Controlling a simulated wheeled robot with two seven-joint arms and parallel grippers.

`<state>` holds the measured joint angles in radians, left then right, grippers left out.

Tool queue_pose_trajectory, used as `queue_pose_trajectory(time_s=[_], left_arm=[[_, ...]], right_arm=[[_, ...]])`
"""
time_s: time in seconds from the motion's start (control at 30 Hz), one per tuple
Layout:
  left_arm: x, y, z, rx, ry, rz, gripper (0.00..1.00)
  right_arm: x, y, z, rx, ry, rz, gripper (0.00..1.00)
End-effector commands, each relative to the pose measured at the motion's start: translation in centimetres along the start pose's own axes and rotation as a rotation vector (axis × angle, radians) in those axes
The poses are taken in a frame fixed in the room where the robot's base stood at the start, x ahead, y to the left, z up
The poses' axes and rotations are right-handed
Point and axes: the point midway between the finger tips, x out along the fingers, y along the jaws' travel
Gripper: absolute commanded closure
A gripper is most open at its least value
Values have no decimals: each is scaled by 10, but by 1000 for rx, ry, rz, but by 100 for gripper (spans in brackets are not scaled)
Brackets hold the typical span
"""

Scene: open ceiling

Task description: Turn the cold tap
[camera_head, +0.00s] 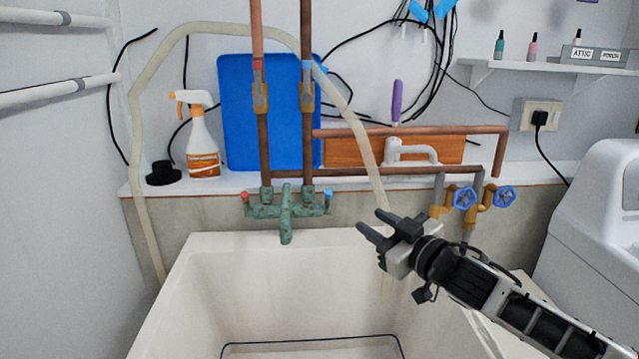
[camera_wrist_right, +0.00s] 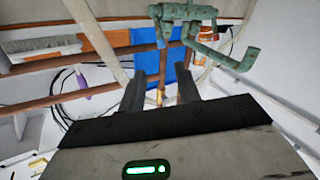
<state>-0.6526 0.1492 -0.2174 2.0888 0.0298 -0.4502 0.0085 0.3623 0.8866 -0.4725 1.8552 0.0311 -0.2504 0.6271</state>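A green, weathered mixer faucet (camera_head: 286,210) stands at the back of the sink. Its cold tap (camera_head: 328,196) has a small blue handle on the right end, and its hot tap (camera_head: 245,196) has a red one on the left end. My right gripper (camera_head: 371,222) reaches in from the lower right, its fingers pointing left toward the faucet. It is open and empty, apart from the cold tap and to its right. In the right wrist view the two fingers (camera_wrist_right: 160,88) are spread, with the green faucet (camera_wrist_right: 190,14) above them. My left gripper is not in view.
The white sink (camera_head: 205,285) lies below. A pale hose (camera_head: 361,130) hangs between the faucet and two blue valve wheels (camera_head: 464,198) at right. Copper pipes (camera_head: 307,150) rise behind the faucet. A spray bottle (camera_head: 203,145) stands on the ledge at left.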

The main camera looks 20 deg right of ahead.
Motion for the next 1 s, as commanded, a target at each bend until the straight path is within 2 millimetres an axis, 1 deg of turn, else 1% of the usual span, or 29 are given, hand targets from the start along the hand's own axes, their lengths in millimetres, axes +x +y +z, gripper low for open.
queue_pose_trajectory(time_s=[0.17,0.23,0.5,0.7,0.83,1.0], left_arm=[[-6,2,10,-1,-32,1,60],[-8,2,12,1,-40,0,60],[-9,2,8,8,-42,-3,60],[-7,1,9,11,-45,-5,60],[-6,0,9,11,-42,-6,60],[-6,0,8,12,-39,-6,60]], right_arm=[[23,1,-4,0,4,1,67],[38,1,-4,1,3,2,67],[96,0,-3,0,3,2,67],[132,0,-2,0,2,0,67],[146,0,-1,-1,2,1,67],[155,0,-1,-1,2,1,67]])
